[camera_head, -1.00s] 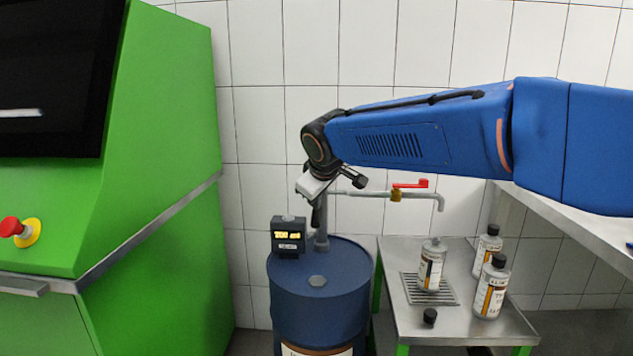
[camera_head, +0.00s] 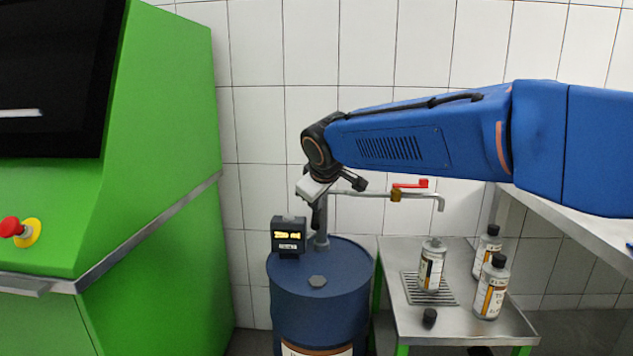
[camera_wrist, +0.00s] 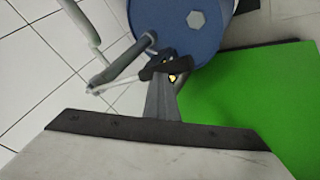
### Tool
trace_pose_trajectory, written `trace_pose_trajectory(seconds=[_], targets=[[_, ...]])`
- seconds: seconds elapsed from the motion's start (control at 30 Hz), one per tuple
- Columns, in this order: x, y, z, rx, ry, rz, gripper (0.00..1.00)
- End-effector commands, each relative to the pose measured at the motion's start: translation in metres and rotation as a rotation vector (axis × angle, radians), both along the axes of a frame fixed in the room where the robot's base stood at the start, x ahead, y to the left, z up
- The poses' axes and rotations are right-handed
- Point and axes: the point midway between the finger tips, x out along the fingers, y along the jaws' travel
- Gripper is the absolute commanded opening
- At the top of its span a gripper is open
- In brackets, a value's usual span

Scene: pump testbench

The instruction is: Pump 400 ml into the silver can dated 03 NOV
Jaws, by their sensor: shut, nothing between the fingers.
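A silver can (camera_head: 431,266) with no cap on it stands on the drain grate of the small steel table, below the spout (camera_head: 440,203); its label date is too small to read. Two more silver cans, one at the back (camera_head: 487,250) and one in front (camera_head: 491,287), stand to its right with black caps on. The blue drum (camera_head: 318,298) carries the pump and a meter (camera_head: 288,236) with lit yellow digits, blurred. My gripper (camera_head: 317,222) is shut and empty, beside the pump column above the drum. In the wrist view my gripper (camera_wrist: 168,72) points toward the pump.
A loose black cap (camera_head: 429,317) lies on the table (camera_head: 465,333) in front of the grate. A red valve lever (camera_head: 410,184) sits on the spout pipe. A green machine (camera_head: 165,190) stands at left, and a steel bench (camera_head: 575,215) at right.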

Motion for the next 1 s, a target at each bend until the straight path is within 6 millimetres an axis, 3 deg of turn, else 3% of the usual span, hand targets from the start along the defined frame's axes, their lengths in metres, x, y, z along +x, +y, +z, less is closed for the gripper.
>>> trace_pose_trajectory(seconds=[0.27, 1.0], targets=[[0.000, 0.000, 0.001, 0.000, 0.001, 0.000, 0.00], [0.004, 0.000, 0.036, 0.000, -0.001, 0.000, 0.00]])
